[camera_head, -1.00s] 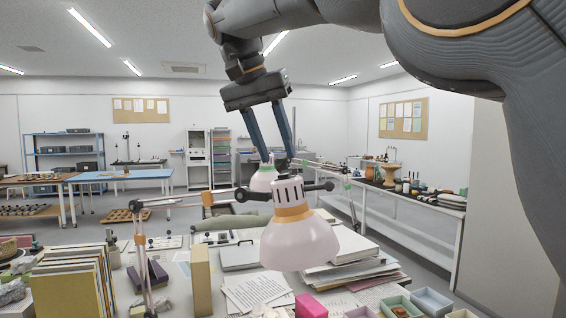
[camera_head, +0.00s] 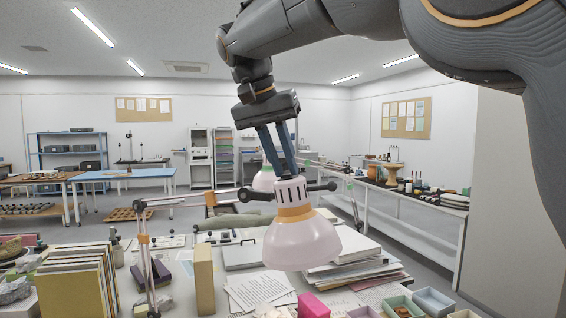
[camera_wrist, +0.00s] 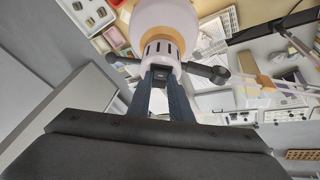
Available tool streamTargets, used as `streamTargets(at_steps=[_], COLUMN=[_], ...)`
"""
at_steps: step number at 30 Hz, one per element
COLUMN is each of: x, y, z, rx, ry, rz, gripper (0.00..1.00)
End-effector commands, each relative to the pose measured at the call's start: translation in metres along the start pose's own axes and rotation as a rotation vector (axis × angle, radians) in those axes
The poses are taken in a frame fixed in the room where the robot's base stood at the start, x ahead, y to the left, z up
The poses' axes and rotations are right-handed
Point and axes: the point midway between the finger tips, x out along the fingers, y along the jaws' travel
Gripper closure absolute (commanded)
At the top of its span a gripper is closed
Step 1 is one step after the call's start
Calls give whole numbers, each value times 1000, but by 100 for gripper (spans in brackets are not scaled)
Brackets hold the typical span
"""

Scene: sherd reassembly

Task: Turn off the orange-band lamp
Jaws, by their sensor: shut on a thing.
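The orange-band lamp has a pale pink shade (camera_head: 302,246), an orange band (camera_head: 296,213) and a white slotted cap with dark side knobs. Its jointed arm (camera_head: 143,240) stands to the left. My gripper (camera_head: 287,174) is at the top of the cap, its blue fingers pointing down. In the wrist view my gripper (camera_wrist: 161,75) is shut on a small dark part at the top of the cap, mostly hidden between the fingertips. The orange band (camera_wrist: 166,40) shows beyond it. I cannot tell whether the lamp is lit.
A second lamp with a green band (camera_head: 264,180) is close behind, partly hidden. Below are upright folders (camera_head: 75,285), a tan box (camera_head: 204,279), paper stacks (camera_head: 355,262), a pink block (camera_head: 313,305) and small trays (camera_head: 433,301). A side bench (camera_head: 420,215) is at right.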

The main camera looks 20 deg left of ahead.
Motion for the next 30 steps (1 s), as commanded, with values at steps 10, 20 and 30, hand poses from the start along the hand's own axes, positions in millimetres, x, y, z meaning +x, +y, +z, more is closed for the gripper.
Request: streamTargets(at_steps=[10,20,30], x=[-4,-4,-3], y=[0,-1,0], z=[-4,-8,-12], rx=[0,1,2], ry=[-74,-159,-256], rz=[2,0,-1], gripper=[100,100,100])
